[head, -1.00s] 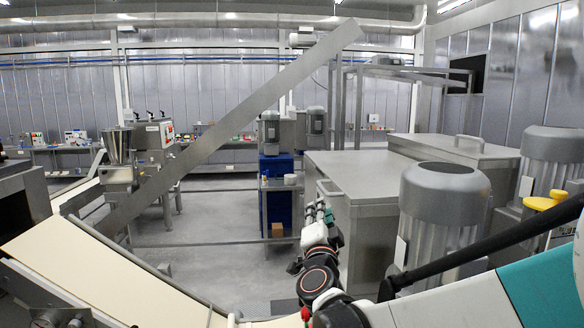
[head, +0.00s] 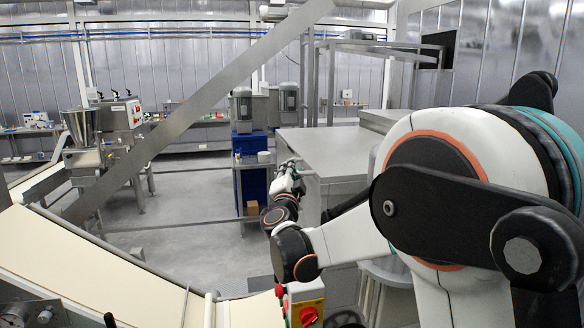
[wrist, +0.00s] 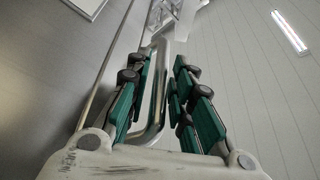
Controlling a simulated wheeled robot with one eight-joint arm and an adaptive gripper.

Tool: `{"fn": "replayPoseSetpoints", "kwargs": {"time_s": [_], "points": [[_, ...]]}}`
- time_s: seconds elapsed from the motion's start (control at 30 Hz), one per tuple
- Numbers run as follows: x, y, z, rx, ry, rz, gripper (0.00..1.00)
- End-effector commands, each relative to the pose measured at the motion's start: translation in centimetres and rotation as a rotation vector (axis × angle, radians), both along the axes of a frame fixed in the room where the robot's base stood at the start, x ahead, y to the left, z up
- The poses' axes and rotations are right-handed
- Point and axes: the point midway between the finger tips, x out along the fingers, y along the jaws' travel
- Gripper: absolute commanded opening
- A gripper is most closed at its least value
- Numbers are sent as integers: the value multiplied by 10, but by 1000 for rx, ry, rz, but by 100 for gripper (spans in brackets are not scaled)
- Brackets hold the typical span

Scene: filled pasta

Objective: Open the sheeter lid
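A large stainless-steel machine with a flat lid (head: 325,148), which I take to be the sheeter, stands in the middle of the head view. My gripper (head: 290,168) is at the lid's near left edge in the head view. In the wrist view my gripper (wrist: 172,95) is open, its green-padded fingers apart. A bent metal bar handle (wrist: 157,90) shows in the gap between the fingers, closer to the left fingers. I cannot tell whether a finger touches it. In the head view the handle is hidden or too small to make out. The lid looks flat and shut.
A cream conveyor belt (head: 75,270) runs along the lower left. A control box with a red switch (head: 304,305) stands at the bottom. A slanted steel beam (head: 200,105) crosses the view. A blue-based machine (head: 250,160) stands behind, with open grey floor to its left.

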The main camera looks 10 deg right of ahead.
Motion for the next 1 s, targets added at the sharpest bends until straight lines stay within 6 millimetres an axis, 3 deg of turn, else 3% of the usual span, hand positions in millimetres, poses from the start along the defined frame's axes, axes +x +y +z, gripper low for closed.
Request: {"fn": "replayPoseSetpoints", "kwargs": {"time_s": [0.2,0.53,0.57,0.63,0.67,1.0], "points": [[19,-6,4,0,1,1,21],[23,-7,5,0,1,1,21],[23,-7,5,0,1,1,19],[22,-7,5,0,1,1,3],[22,-7,5,0,1,1,0],[22,-7,14,13,0,1,0]]}}
